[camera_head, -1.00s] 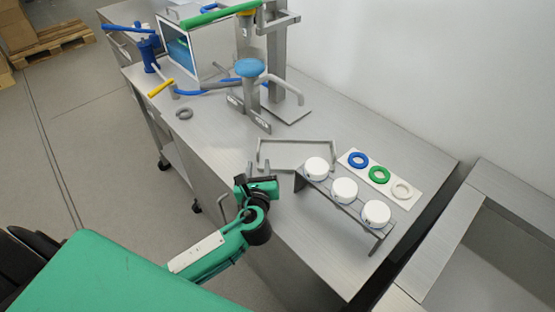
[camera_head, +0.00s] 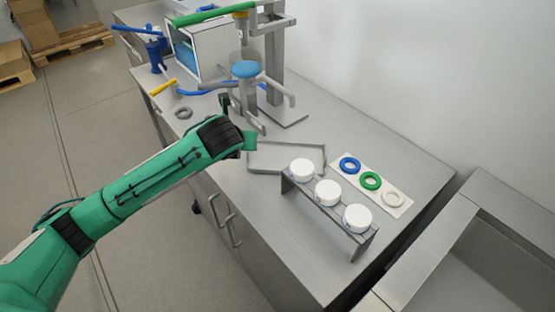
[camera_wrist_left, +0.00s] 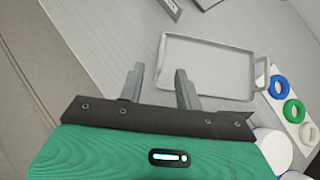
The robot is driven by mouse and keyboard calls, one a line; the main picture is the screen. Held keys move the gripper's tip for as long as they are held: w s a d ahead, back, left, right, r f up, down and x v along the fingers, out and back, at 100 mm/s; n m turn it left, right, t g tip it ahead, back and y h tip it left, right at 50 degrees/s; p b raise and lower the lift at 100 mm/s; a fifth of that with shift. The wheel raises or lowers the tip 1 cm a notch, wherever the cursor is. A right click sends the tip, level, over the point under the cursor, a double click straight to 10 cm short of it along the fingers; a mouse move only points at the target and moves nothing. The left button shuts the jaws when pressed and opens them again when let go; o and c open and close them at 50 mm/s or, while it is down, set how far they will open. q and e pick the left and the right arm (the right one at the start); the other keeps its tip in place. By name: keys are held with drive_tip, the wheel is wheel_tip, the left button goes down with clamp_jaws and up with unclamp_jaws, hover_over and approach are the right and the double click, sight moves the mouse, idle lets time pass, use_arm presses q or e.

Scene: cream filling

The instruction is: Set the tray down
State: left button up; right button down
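The grey shallow rectangular tray (camera_head: 288,165) lies flat on the steel table, left of the rack of white jars. In the left wrist view the tray (camera_wrist_left: 215,68) shows its raised rim and a handle at its right end. My left gripper (camera_wrist_left: 158,72) is open, with its two fingers apart and nothing between them. Its right finger overlaps the tray's near left corner in that view; I cannot tell if they touch. In the head view my left wrist is at the tray's left end, and the fingertips are largely hidden there. My right gripper is not in view.
A rack (camera_head: 325,207) holding three white-lidded jars stands right of the tray. A white strip (camera_head: 376,186) with blue, green and white rings lies behind it. A press with a blue disc (camera_head: 245,69) stands beyond the tray. A grey ring (camera_head: 183,113) lies farther left.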

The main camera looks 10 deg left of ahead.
use_arm(q)
drive_tip(key=x, duration=0.7)
drive_tip(key=shift+w+f, duration=0.25)
drive_tip(key=shift+f, duration=0.05)
drive_tip(key=shift+w+f, duration=0.45)
drive_tip(key=shift+f, duration=0.1)
drive_tip(key=x, duration=0.4)
drive_tip(key=shift+s+d+f+p, duration=0.2)
drive_tip(key=shift+s+d+p, duration=0.1)
drive_tip(key=shift+p, duration=0.1)
drive_tip(key=shift+w+f, duration=0.2)
drive_tip(key=shift+w, duration=0.05)
drive_tip(key=c, duration=0.7)
clamp_jaws()
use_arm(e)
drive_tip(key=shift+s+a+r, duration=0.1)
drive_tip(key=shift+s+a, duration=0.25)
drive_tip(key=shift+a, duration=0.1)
